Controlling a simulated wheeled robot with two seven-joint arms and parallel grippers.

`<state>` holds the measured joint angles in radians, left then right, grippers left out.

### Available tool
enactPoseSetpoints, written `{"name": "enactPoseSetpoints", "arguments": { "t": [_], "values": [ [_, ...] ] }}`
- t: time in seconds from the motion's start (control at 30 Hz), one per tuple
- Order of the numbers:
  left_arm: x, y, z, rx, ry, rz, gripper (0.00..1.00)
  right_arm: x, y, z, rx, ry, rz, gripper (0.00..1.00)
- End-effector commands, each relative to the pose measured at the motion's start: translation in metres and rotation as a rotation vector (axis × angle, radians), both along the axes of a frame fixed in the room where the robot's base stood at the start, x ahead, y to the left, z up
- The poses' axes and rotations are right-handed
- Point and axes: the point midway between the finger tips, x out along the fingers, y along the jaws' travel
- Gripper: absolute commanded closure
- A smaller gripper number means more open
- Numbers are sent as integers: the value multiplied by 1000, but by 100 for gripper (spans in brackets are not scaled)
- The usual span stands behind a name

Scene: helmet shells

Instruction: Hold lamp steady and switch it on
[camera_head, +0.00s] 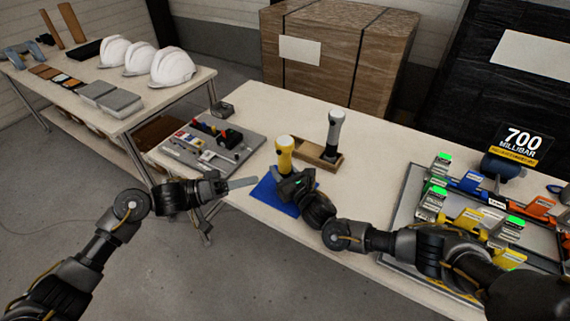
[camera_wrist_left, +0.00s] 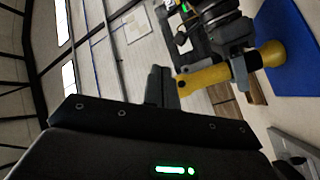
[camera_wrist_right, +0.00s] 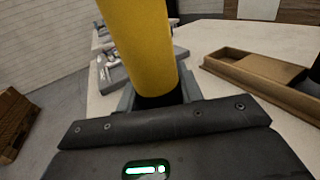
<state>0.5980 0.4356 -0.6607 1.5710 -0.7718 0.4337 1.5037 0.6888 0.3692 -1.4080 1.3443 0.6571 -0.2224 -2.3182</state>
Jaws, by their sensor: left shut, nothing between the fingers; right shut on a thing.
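A yellow lamp with a pale top (camera_head: 285,155) stands upright on a blue mat (camera_head: 264,196) near the table's front edge. My right gripper (camera_head: 288,178) is shut around its body from the right; the yellow body fills the upper middle of the right wrist view (camera_wrist_right: 140,45). My left gripper (camera_head: 245,183) is shut and empty, its fingertips left of the lamp and apart from it in the head view. In the left wrist view the lamp (camera_wrist_left: 205,77) lies just beyond the left fingertips (camera_wrist_left: 160,85). I cannot make out a switch.
A grey board with small parts (camera_head: 180,155) lies to the left. A rack with coloured clamps (camera_head: 405,205) is at right. White helmets (camera_head: 172,66) sit on another table.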

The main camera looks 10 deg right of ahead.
Motion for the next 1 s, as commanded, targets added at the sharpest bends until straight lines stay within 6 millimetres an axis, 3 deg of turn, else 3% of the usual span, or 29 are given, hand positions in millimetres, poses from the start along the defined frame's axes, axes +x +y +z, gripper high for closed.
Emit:
{"name": "enactPoseSetpoints", "arguments": {
  "t": [0.23,0.7,1.0],
  "values": [
    [13,-10,0,0,2,1,100,0,0,-1,0,1,1,92],
    [60,-48,1,0,3,1,100,0,0,-1,0,1,0,92],
    [69,-55,0,0,4,1,100,0,0,-1,0,1,0,92]
  ]
}}
